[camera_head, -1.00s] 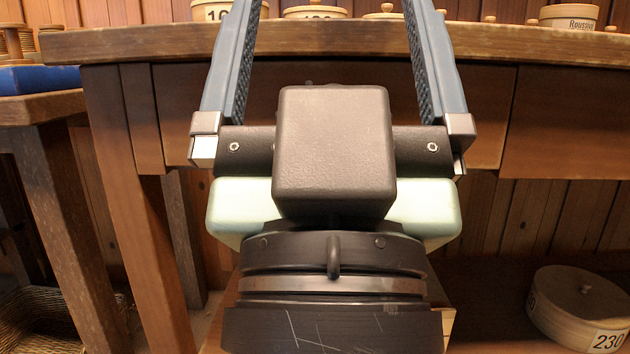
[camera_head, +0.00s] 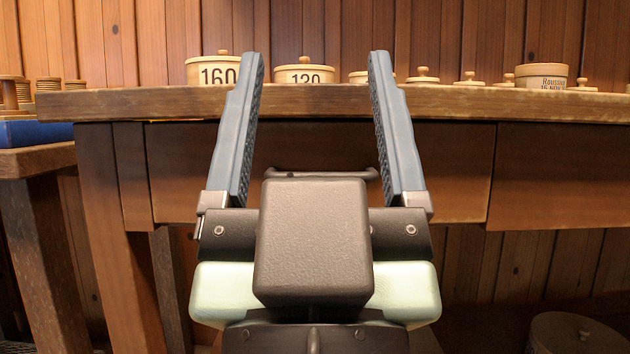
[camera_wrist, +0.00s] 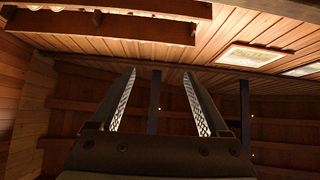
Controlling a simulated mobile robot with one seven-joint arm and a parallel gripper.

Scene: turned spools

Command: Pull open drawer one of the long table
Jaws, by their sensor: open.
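The long table (camera_head: 440,98) spans the head view. Two drawer fronts show under its top: a left one (camera_head: 450,175) and a right one (camera_head: 560,175). No number shows on either, so I cannot tell which is drawer one. A dark bar handle (camera_head: 322,173) shows on the left front, its lower part hidden behind my gripper. My gripper (camera_head: 316,60) is open and empty, fingers pointing up, in front of the left drawer front. That front looks shut. In the wrist view, my gripper (camera_wrist: 158,72) has nothing between its fingers; no drawer is recognisable there.
Lidded tubs marked 160 (camera_head: 213,70) and 120 (camera_head: 304,73) and a labelled pot (camera_head: 541,76) stand on the tabletop. A side table (camera_head: 38,161) with a blue tray (camera_head: 35,133) is at left. A round box (camera_head: 578,335) sits low at right.

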